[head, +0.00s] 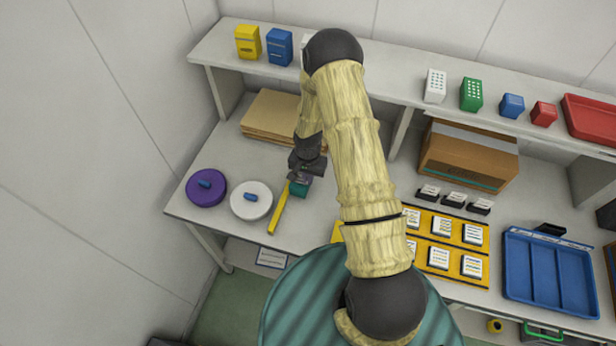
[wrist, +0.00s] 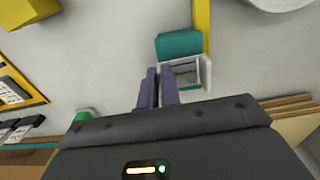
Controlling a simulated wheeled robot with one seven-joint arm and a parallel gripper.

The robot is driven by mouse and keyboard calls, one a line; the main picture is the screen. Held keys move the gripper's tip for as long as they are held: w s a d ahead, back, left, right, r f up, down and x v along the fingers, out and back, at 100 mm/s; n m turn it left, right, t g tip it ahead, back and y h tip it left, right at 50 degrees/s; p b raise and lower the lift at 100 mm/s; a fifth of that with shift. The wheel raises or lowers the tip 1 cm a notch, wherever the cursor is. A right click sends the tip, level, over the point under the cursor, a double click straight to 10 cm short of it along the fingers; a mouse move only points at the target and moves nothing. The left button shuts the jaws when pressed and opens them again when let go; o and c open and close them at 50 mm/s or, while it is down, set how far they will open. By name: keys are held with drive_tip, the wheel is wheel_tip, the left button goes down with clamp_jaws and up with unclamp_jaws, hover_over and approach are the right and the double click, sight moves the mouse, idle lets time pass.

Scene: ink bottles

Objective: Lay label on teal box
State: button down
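A teal box (head: 300,188) stands on the table just below my gripper (head: 303,172). In the wrist view the teal box (wrist: 180,44) shows beyond the fingertips. A white, square-edged piece with a grey printed patch, perhaps the label (wrist: 188,74), lies against the box's near side, right of the fingertips. My gripper (wrist: 158,71) points at this spot with its two purple-grey fingers close together, a narrow gap between them. I cannot tell whether they pinch the white piece's edge or are only beside it.
A yellow strip (head: 279,207) lies beside the box. A white round lid (head: 251,201) and a purple one (head: 206,187) are to the left. Brown boards (head: 270,115) lie behind. A yellow card holder (head: 457,238) and blue tray (head: 548,270) are to the right. A shelf (head: 400,90) runs overhead.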

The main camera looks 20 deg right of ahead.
drive_tip(key=shift+f+b, duration=0.5)
drive_tip(key=shift+f, duration=0.1)
drive_tip(key=c, duration=1.5)
unclamp_jaws()
drive_tip(key=shift+c, duration=0.2)
drive_tip(key=shift+r, duration=0.1)
wheel_tip(320, 180, up, 17)
drive_tip(key=b, duration=0.4)
drive_tip(key=shift+r+b, duration=0.15)
drive_tip(key=shift+b, duration=0.25)
